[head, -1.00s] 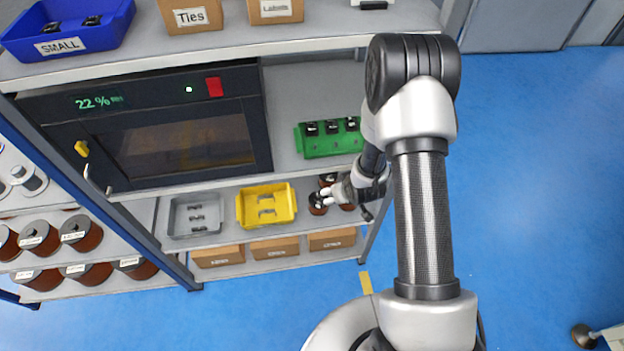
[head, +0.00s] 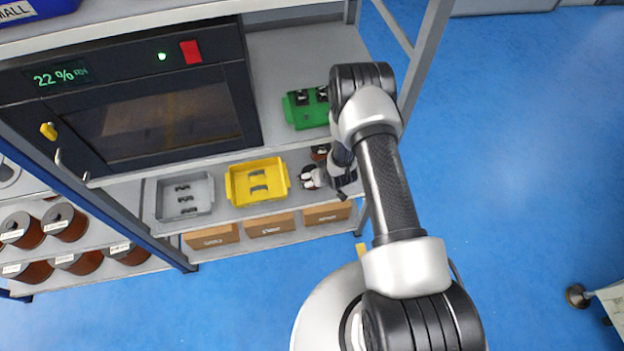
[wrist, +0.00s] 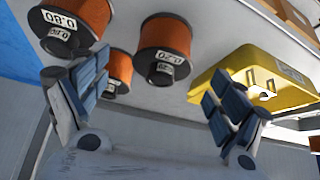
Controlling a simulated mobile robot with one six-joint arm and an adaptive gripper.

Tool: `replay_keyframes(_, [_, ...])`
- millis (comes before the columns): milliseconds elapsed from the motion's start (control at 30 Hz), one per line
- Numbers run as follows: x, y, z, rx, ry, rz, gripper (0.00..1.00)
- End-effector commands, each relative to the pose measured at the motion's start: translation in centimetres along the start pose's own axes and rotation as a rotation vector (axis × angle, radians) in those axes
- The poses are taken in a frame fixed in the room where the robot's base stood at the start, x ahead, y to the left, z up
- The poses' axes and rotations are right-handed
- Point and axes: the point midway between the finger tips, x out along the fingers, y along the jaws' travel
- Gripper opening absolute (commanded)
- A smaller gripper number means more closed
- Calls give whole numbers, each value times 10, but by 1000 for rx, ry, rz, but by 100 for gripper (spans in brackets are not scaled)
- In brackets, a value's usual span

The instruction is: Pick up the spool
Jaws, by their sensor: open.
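Three copper-coloured spools with dark flanges show in the wrist view. One spool labelled 0.20 (wrist: 166,40) lies between the lines of my fingers, beyond the tips. A spool labelled 0.80 (wrist: 82,18) is at upper left, and a smaller-looking spool (wrist: 119,70) is partly hidden behind the left finger. In the head view a spool (head: 320,151) shows on the lower shelf, mostly hidden by my arm. My gripper (wrist: 160,95) is open and empty, its padded fingers wide apart. It also shows in the head view (head: 307,178), low over the shelf right of the yellow bin.
The yellow bin (head: 232,187) stands close left of my gripper, with a grey bin (head: 206,208) beyond it. A green holder (head: 306,118) is on the shelf above. A shelf post (head: 427,58) rises at right.

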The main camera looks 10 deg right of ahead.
Motion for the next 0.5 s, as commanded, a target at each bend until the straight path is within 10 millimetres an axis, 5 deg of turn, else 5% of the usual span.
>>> replay_keyframes(500, [56, -4, -8, -1, 0, 0, 89])
